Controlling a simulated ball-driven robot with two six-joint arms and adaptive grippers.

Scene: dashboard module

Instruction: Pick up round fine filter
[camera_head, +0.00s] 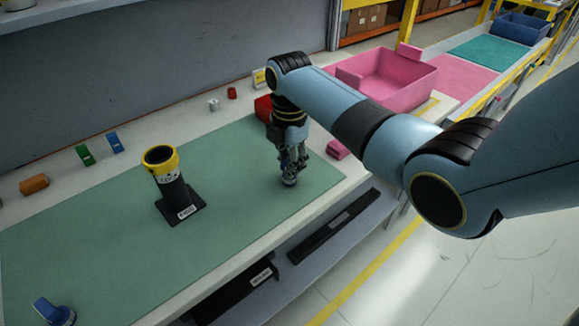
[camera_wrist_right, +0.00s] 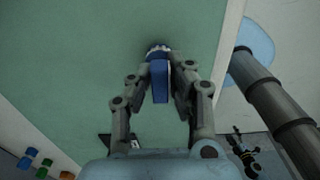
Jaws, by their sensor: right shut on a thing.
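My right gripper (camera_head: 290,172) points down over the right part of the green mat (camera_head: 235,165). It is shut on a blue-handled round filter (camera_wrist_right: 159,82), whose blue handle shows between the two fingers in the right wrist view. Its round, greyish base (camera_head: 289,182) shows just under the fingertips, at or very near the mat; I cannot tell whether it touches. A similar blue-handled round piece (camera_head: 50,312) lies at the mat's lower left corner.
A black stand with a yellow-topped cylinder (camera_head: 168,180) stands mid-mat. Orange, green, blue, white and red small parts line the back edge. A pink bin (camera_head: 390,80) stands at the far right. The mat between stand and right gripper is clear.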

